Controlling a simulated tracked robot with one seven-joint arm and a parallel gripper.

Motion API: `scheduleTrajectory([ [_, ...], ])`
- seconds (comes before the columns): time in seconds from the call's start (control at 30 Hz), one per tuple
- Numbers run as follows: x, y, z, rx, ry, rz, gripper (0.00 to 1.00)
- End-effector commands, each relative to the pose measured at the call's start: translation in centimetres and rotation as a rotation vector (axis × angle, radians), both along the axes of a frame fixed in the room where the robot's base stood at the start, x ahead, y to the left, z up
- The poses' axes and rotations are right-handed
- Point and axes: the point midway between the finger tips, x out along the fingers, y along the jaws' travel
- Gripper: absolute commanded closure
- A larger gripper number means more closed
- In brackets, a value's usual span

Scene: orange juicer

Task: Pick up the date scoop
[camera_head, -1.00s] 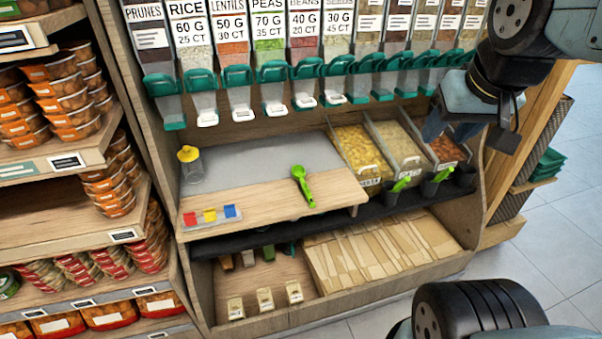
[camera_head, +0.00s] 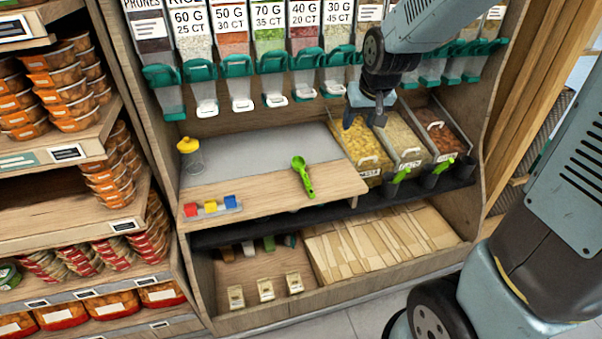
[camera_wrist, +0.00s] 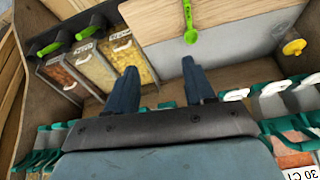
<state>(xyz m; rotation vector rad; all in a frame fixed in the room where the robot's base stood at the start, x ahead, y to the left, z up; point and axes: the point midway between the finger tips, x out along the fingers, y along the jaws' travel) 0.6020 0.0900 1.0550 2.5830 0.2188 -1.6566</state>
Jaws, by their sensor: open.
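One bright green scoop (camera_head: 303,176) lies on the wooden counter board; it also shows at the top of the wrist view (camera_wrist: 190,24). Two more green scoops (camera_head: 401,176) (camera_head: 442,166) stand tilted in dark cups in front of the bins. They show at the upper left of the wrist view (camera_wrist: 50,48) (camera_wrist: 90,33). I cannot tell which one is the date scoop. The right bin (camera_head: 444,139) holds reddish-brown pieces. My gripper (camera_head: 363,123) is open and empty, above the back of the yellow-filled bin (camera_head: 361,152); its fingers (camera_wrist: 159,75) touch no scoop.
A row of dispensers with teal spouts (camera_head: 237,66) hangs close behind my gripper. A yellow-lidded jar (camera_head: 190,158) and a tray of coloured blocks (camera_head: 211,209) stand on the left of the counter. Stacked orange tubs (camera_head: 60,85) fill the left shelves.

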Motion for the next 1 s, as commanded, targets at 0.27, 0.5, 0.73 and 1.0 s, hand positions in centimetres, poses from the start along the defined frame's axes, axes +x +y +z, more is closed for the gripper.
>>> scheduleTrajectory([
  [0.27, 4.5, 4.7, -7.7, -0.012, 0.024, 0.055, 0.46],
  [0.5, 6.7, 8.4, -14.3, -0.023, 0.033, 0.098, 0.46],
  [0.73, 7.4, 10.2, -17.9, -0.030, 0.034, 0.123, 0.46],
  [1.0, 8.2, 10.6, -20.4, -0.031, 0.037, 0.125, 0.46],
])
